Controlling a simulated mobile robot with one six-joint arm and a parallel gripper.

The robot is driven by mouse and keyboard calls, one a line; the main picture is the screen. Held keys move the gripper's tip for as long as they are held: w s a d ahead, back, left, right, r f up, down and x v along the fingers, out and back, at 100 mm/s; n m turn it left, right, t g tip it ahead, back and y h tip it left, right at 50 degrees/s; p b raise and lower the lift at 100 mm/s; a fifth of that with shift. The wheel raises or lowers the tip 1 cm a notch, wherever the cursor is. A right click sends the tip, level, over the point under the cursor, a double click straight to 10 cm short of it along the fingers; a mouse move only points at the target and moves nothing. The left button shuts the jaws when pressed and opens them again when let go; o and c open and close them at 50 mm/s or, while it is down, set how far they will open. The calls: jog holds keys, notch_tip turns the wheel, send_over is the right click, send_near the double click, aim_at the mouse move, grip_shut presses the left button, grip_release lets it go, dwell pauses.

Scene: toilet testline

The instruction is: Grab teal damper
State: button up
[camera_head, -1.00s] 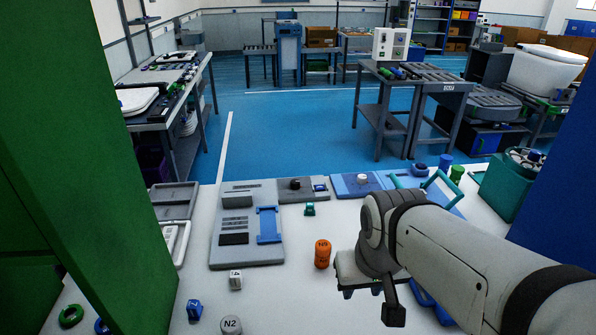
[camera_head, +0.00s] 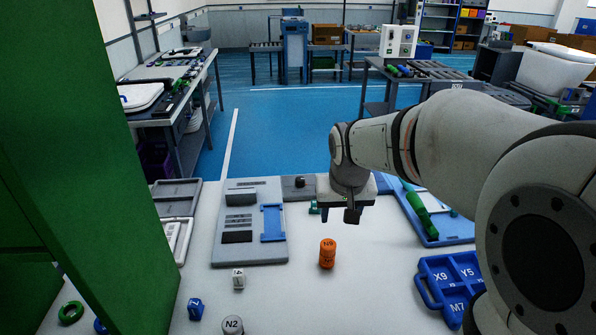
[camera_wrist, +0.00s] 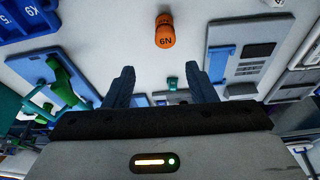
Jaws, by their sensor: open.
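The teal damper (camera_head: 314,208) is a small block on the white table, just right of the grey panel with the blue handle-shaped piece. My gripper (camera_head: 338,212) hides part of it in the head view. In the wrist view the teal damper (camera_wrist: 172,84) shows between the two blue fingers, nearer the right one and beyond them. My gripper (camera_wrist: 158,72) is open and empty, above the table and apart from the damper.
An orange cylinder (camera_head: 328,253) marked N9 stands in front of my gripper. The grey panel (camera_head: 232,252) lies to its left. A blue lettered tray (camera_head: 436,270) and a blue tray with a green part (camera_head: 446,229) lie right. A green wall (camera_head: 95,150) blocks the left side.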

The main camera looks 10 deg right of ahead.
jog(key=w+f, duration=0.3)
jog(key=w, duration=0.7)
jog(key=m+t+b, duration=0.1)
jog(key=b, duration=0.1)
send_over(315, 207)
jog(key=s, duration=0.1)
notch_tip(315, 207, down, 11)
jog(key=p+x, duration=0.1)
jog(key=x, duration=0.6)
jog(key=shift+f, duration=0.4)
jog(key=shift+s, duration=0.1)
jog(key=shift+c, duration=0.4)
jog(key=c, duration=1)
